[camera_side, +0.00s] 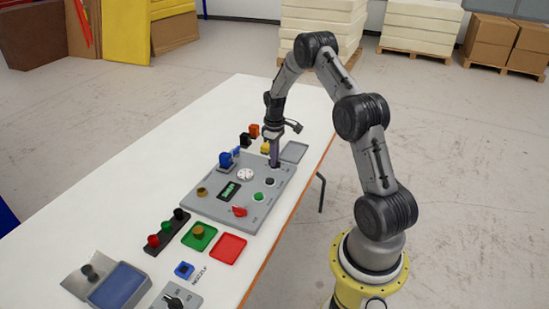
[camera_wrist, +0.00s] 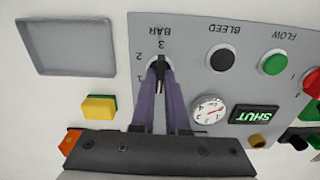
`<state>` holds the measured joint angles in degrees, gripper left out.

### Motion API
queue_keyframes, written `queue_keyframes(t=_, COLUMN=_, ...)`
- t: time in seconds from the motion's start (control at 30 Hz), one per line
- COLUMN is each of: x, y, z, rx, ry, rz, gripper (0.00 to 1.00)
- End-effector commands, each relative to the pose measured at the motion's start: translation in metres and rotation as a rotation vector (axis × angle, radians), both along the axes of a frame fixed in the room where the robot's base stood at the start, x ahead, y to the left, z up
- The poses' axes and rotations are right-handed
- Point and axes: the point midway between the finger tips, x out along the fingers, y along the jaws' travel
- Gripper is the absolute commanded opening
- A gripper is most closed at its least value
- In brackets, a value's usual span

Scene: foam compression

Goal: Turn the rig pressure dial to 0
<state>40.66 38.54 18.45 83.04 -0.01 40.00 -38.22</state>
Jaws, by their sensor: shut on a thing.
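The rig pressure dial (camera_wrist: 159,63) is a small black knob on the grey panel (camera_wrist: 195,57), under the label BAR with the marks 1, 2 and 3 around it. My gripper (camera_wrist: 158,72) points down at it with its purple fingers closed on the knob. The fingers hide part of the knob, and I cannot tell for certain which mark its pointer faces. In the side view my gripper (camera_side: 275,161) stands at the far right corner of the panel (camera_side: 215,206), and the dial is mostly hidden by the fingertips.
The panel carries a white gauge (camera_wrist: 209,112), a green display reading SHUT (camera_wrist: 254,115), a black button (camera_wrist: 220,60), a green button (camera_wrist: 272,63) and a red handle (camera_side: 239,211). A yellow block (camera_wrist: 99,106) and an empty grey tray (camera_wrist: 72,47) lie close by.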

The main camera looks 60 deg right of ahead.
Motion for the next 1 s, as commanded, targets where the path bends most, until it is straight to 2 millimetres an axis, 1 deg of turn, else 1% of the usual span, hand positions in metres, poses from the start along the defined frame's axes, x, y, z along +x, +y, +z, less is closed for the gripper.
queue_keyframes(t=0.23, x=0.0009, y=-0.0005, z=0.0020, rx=-0.002, ry=-0.002, rz=0.052, gripper=0.00)
queue_keyframes(t=0.67, x=0.0011, y=-0.0004, z=0.0021, rx=-0.002, ry=-0.003, rz=0.061, gripper=0.00)
queue_keyframes(t=0.7, x=0.0011, y=-0.0005, z=0.0021, rx=-0.002, ry=-0.003, rz=0.061, gripper=0.20)
queue_keyframes(t=0.83, x=0.0008, y=-0.0003, z=0.0015, rx=-0.002, ry=-0.002, rz=0.059, gripper=0.42)
queue_keyframes(t=1.0, x=0.0005, y=-0.0001, z=0.0008, rx=-0.001, ry=-0.001, rz=0.058, gripper=0.42)
